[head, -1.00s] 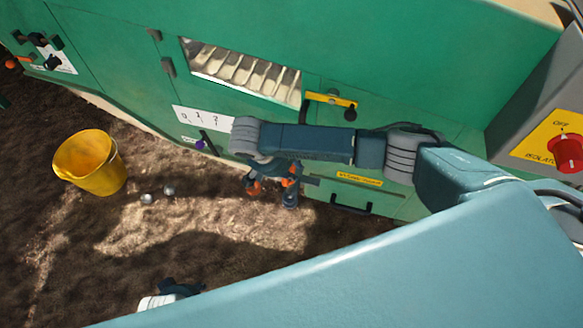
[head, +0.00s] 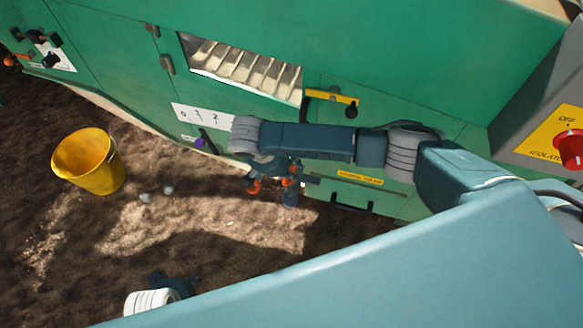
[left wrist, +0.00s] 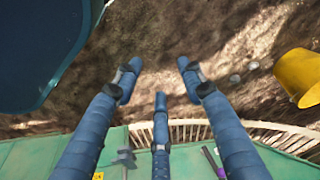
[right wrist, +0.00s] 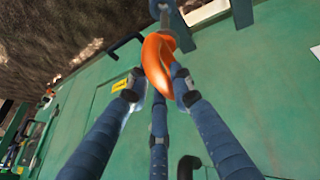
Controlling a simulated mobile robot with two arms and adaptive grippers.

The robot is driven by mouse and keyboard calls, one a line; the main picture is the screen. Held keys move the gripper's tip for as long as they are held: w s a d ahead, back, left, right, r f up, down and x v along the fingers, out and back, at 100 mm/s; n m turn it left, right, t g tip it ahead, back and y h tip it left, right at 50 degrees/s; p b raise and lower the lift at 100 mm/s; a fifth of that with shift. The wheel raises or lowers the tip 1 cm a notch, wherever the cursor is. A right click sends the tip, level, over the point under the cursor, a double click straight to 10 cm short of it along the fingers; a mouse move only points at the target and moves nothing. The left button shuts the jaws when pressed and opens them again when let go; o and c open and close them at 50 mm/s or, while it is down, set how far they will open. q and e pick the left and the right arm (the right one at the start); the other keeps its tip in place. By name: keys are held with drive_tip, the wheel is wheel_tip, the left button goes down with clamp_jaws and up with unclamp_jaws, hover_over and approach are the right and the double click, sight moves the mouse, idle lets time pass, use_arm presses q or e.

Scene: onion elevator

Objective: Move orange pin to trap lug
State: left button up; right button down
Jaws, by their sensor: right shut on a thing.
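My right gripper (right wrist: 157,82) is shut on the orange loop handle of the orange pin (right wrist: 158,57). A short grey shaft runs from the loop to a blue-grey fitting (right wrist: 163,10) at the top of the right wrist view. I cannot tell whether the shaft is in it or whether this is the trap lug. In the head view the right gripper (head: 272,184) hangs low by the green machine, with orange showing at its fingers. My left gripper (left wrist: 155,85) is open and empty above the soil. It partly shows at the bottom of the head view (head: 175,284).
The green machine (head: 110,60) fills the back, with a barred window (head: 240,72), a yellow handle (head: 330,96) and a black handle. A yellow bucket (head: 88,162) and small pale balls (head: 145,198) are on the soil. A grey isolator box (head: 540,90) stands at right.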

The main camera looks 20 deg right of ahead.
sight(291, 183)
drive_tip(key=shift+f+b, duration=0.25)
drive_tip(key=shift+b, duration=0.15)
drive_tip(key=shift+f+b, duration=0.3)
drive_tip(key=shift+b, duration=0.2)
use_arm(q)
drive_tip(key=shift+w+r+b+v, duration=0.2)
drive_tip(key=shift+w+b+v, duration=0.65)
drive_tip(key=shift+v, duration=4.7)
use_arm(e)
drive_tip(key=shift+f, duration=0.65)
drive_tip(key=shift+f+b, duration=0.75)
drive_tip(key=shift+b, duration=0.6)
drive_tip(key=shift+f, duration=1.05)
use_arm(q)
drive_tip(key=w+d+r+t, duration=0.1)
drive_tip(key=w+t, duration=0.1)
drive_tip(key=w, duration=0.2)
drive_tip(key=w+d+t+h, duration=0.1)
drive_tip(key=w+t, duration=0.2)
drive_tip(key=w, duration=0.2)
drive_tip(key=shift+w+d+r+b, duration=0.3)
drive_tip(key=shift+d+r+b, duration=0.05)
drive_tip(key=shift+d+r, duration=0.05)
use_arm(e)
drive_tip(key=shift+f, duration=1.05)
